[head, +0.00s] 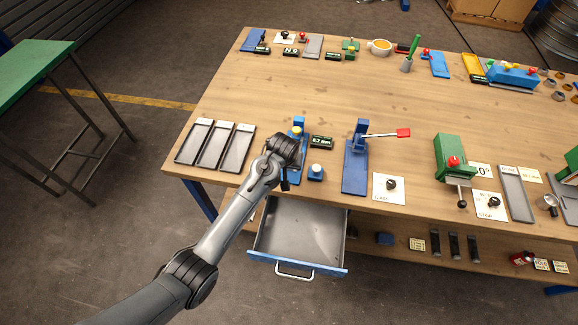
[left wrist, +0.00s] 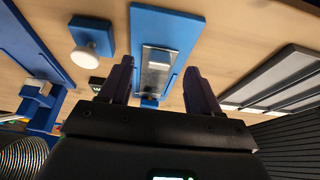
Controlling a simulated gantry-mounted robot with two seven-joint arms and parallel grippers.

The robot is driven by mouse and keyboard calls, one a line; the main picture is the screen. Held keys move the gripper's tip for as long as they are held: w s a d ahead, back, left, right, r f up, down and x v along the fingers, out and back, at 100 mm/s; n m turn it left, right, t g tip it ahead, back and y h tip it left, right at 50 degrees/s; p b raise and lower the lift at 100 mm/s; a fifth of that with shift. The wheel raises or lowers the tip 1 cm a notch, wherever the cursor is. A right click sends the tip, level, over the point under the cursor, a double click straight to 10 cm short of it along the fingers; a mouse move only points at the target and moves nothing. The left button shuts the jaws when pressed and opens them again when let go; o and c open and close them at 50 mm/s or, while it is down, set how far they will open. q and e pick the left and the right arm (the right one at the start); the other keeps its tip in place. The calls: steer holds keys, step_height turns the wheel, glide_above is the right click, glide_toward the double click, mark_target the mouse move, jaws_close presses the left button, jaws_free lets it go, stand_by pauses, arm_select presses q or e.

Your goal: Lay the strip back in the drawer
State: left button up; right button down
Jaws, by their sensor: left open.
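The drawer (head: 300,226) is pulled out below the table's front edge, and its grey inside looks empty. Its blue front (head: 325,270) has a metal handle. My left gripper (head: 285,182) is at the blue fixture with the yellow knob (head: 296,131), partly covering it. In the left wrist view the left gripper (left wrist: 158,82) is open, its dark fingers spread on either side of the lower part of the fixture's blue base (left wrist: 183,35). A shiny grey strip-like piece (left wrist: 155,72) lies on that base beyond the fingers. I cannot tell whether the fingers touch anything.
Several grey trays (head: 238,150) lie left of the fixture. A blue button block (head: 315,173), a small display (head: 321,142) and a blue lever press (head: 356,165) stand to its right. A lower shelf (head: 400,255) holds small parts beside the drawer. The table's middle is clear.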

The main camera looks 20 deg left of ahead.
arm_select(q)
steer(key=shift+x, duration=1.5)
steer(key=c, duration=1)
steer(key=shift+s+r+p, duration=0.2)
steer(key=shift+s+p, duration=0.1)
steer(key=shift+p, duration=0.1)
steer(key=shift+s+d+p, duration=0.2)
steer(key=shift+s+p, duration=0.9)
steer(key=shift+p, duration=0.3)
steer(key=shift+s+d+p, duration=0.1)
steer(key=shift+s+p, duration=0.55)
steer(key=shift+p, duration=0.1)
steer(key=shift+s+d+p, duration=0.15)
steer(key=shift+s+p, duration=0.5)
steer(key=shift+p, duration=0.1)
steer(key=shift+r, duration=0.15)
step_height(320, 180, up, 7)
steer(key=p, duration=0.8)
